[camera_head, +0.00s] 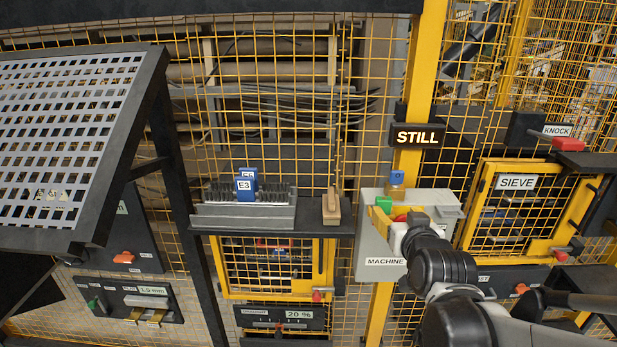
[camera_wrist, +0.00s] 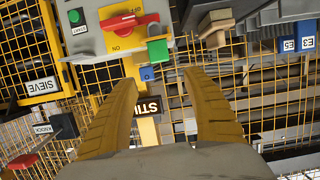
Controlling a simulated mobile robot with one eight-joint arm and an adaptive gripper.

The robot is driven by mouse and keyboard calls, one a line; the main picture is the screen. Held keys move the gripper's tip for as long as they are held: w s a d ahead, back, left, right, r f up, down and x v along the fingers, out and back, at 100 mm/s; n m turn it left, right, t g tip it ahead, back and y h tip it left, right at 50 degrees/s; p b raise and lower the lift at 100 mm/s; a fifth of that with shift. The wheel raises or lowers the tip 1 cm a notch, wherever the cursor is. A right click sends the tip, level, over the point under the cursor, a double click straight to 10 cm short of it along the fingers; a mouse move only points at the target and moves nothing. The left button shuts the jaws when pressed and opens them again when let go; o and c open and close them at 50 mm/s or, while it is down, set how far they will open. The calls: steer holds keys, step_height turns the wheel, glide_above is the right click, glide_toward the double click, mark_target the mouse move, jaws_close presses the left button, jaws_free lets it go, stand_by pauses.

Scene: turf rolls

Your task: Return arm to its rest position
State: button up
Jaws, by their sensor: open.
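My gripper (camera_head: 392,216) is in front of the grey machine box (camera_head: 368,238) in the head view, with its arm reaching in from the lower right. In the wrist view its two yellow fingers (camera_wrist: 160,78) are spread apart with nothing held between them. My gripper and arm hide part of the box in the head view.
A lit STILL sign (camera_head: 417,136) hangs above the box. A shelf (camera_head: 310,217) with blue tags (camera_head: 246,184) and a wooden block (camera_head: 331,207) is to the left. The SIEVE door (camera_head: 515,225) is at right, a perforated panel (camera_head: 65,130) at far left. Yellow mesh fencing stands behind.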

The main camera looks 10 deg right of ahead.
steer(key=s+a+f+n+g+y+b, duration=0.3)
steer(key=s+a+f+g+b, duration=0.4)
steer(key=s+a+f, duration=0.6)
steer(key=s+a+y, duration=0.1)
steer(key=s+a, duration=0.1)
steer(key=s, duration=0.1)
steer(key=shift+f, duration=0.2)
